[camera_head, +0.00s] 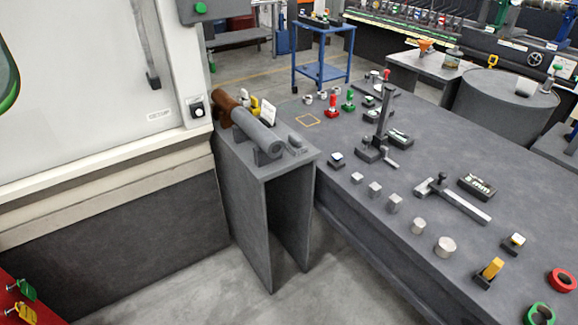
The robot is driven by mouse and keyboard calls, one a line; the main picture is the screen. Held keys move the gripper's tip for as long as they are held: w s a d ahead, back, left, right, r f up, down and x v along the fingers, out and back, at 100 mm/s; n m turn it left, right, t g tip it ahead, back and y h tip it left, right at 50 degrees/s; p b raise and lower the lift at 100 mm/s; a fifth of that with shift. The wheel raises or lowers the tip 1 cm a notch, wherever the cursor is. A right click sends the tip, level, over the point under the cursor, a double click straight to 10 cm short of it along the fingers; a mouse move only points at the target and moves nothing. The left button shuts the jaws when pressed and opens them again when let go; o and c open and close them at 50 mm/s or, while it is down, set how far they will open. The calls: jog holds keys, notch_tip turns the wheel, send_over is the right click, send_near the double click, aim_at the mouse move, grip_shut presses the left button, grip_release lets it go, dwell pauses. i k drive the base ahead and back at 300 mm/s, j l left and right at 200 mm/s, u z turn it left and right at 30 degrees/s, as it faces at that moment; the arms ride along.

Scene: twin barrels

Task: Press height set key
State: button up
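A dark upright instrument with a tall column, like a height gauge (383,122), stands on the grey bench (440,258). A small dark box with a light face (399,138) sits right beside it. A small dark block with a pale top, like a push key (337,160), stands near the bench's left edge. A similar dark block with a pale and yellow top (515,243) stands at the right. I cannot tell which of these is the height set key; labels are too small to read. My gripper is not in view.
Several metal blocks and cylinders (395,203) line the bench's front. A caliper-like tool (452,200), a yellow-topped piece (490,271), and red (562,280) and green (541,314) rings lie right. A narrow stand (248,210) holds a grey cylinder (256,132). Open floor (318,285) lies in front.

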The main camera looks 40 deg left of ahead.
aim_at(337, 157)
jog(key=u, duration=1.2)
